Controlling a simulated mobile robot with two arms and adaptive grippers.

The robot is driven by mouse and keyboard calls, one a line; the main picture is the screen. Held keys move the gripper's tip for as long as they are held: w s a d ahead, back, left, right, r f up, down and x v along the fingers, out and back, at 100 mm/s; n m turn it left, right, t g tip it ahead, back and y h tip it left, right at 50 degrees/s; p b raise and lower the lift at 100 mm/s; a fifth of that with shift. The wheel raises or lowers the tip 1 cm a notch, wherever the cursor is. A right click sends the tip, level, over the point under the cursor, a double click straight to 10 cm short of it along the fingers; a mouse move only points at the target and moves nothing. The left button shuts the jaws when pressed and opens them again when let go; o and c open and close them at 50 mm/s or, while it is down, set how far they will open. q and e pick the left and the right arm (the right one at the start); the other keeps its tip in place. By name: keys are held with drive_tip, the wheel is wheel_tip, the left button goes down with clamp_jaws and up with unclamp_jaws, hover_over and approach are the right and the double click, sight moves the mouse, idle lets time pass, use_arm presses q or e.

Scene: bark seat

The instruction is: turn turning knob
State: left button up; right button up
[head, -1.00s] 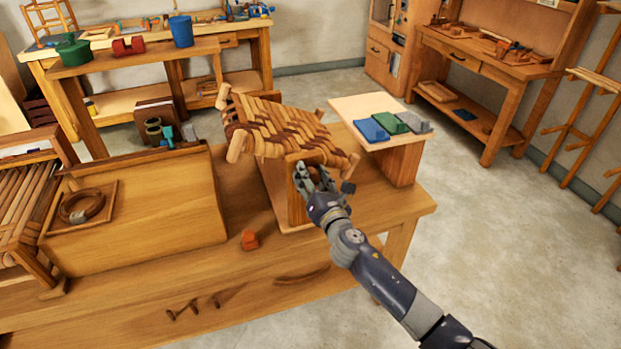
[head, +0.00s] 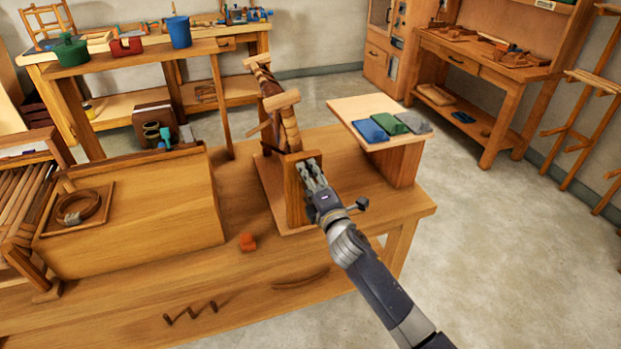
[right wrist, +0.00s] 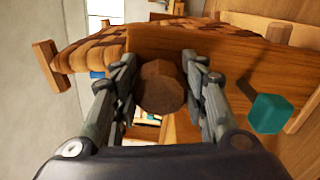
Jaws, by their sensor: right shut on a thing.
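The turning knob (right wrist: 160,88) is a round brown wooden end in the right wrist view, between the two fingers of my right gripper (right wrist: 162,95), which is shut on it. In the head view my right gripper (head: 312,178) is at the near upright post (head: 294,196) of a wooden stand, and its fingers hide the knob. The woven bark seat (head: 286,118) is held on that stand, standing nearly edge-on to the head camera. The seat's checkered weave also shows at the upper left of the right wrist view (right wrist: 98,42). My left gripper is not in view.
The stand is on a wooden workbench (head: 330,255). A raised board (head: 345,110) with blue, green and grey pieces is at right. Open floor lies beyond.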

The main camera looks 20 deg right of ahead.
drive_tip(key=m, duration=0.4)
drive_tip(key=shift+f+m, duration=0.1)
drive_tip(key=shift+m, duration=0.3)
drive_tip(key=m, duration=0.5)
drive_tip(key=shift+f+p, duration=0.1)
drive_tip(key=shift+p, duration=0.2)
drive_tip(key=m+p, duration=0.1)
drive_tip(key=m, duration=0.4)
drive_tip(key=shift+a+m, duration=0.15)
drive_tip(key=shift+m, duration=0.25)
drive_tip(key=shift+a+f+m+p, duration=0.15)
drive_tip(key=shift+m+p, duration=0.45)
drive_tip(key=shift+m, duration=1.6)
drive_tip(key=o, duration=1.1)
